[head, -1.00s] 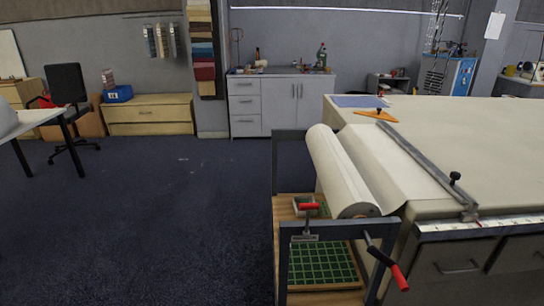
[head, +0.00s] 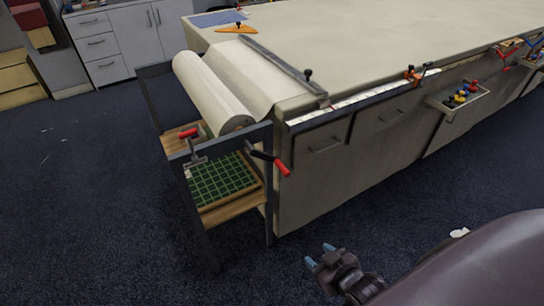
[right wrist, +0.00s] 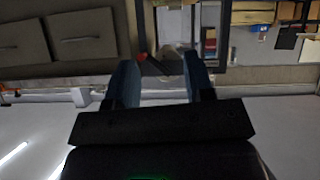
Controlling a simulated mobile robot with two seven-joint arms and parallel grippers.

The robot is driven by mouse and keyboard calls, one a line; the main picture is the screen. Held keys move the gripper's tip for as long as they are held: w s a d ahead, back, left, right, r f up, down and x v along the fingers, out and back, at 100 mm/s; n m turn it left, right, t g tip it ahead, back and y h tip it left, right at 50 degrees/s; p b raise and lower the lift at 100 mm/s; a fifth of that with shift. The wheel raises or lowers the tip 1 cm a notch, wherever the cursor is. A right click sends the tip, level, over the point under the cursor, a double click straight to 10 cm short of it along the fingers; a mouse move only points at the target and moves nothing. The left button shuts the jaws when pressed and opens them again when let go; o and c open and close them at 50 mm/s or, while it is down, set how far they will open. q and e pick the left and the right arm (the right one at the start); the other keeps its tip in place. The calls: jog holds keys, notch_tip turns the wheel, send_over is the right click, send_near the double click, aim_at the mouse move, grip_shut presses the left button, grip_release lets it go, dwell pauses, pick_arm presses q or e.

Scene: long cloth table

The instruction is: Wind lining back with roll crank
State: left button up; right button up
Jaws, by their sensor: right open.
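The roll of pale lining (head: 209,88) lies in a dark metal frame at the table's left end. Its cloth runs from the roll onto the long table (head: 370,40). The roll crank (head: 268,161) sticks out at the frame's front, with a red grip (head: 281,168) at its end, pointing down to the right. My right gripper (head: 321,257) is open and empty, low in front of the table and apart from the crank. In the right wrist view its two blue-grey fingers (right wrist: 158,80) stand apart, with a red spot beyond them. My left gripper is not in view.
A dark bar (head: 284,70) lies across the cloth. A second red-handled part (head: 189,133) sits on the frame's near left corner. A green gridded mat (head: 222,181) lies on the lower shelf. A small tray (head: 461,100) hangs on the table's front. Carpet to the left is clear.

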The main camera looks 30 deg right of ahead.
jog(key=w+d+f+t+b, duration=0.1)
jog(key=w+d+t+b, duration=0.1)
jog(key=w, duration=0.8)
jog(key=m+t+b, duration=0.1)
jog(key=m+t, duration=0.2)
jog(key=t, duration=0.1)
send_near(289, 177)
jog(key=w, duration=0.4)
jog(key=w+b, duration=0.1)
jog(key=w, duration=0.5)
jog(key=shift+w+f, duration=0.2)
jog(key=shift+f, duration=0.2)
jog(key=shift+w, duration=0.8)
jog(key=shift+r, duration=0.1)
jog(key=shift+c, duration=0.6)
grip_shut()
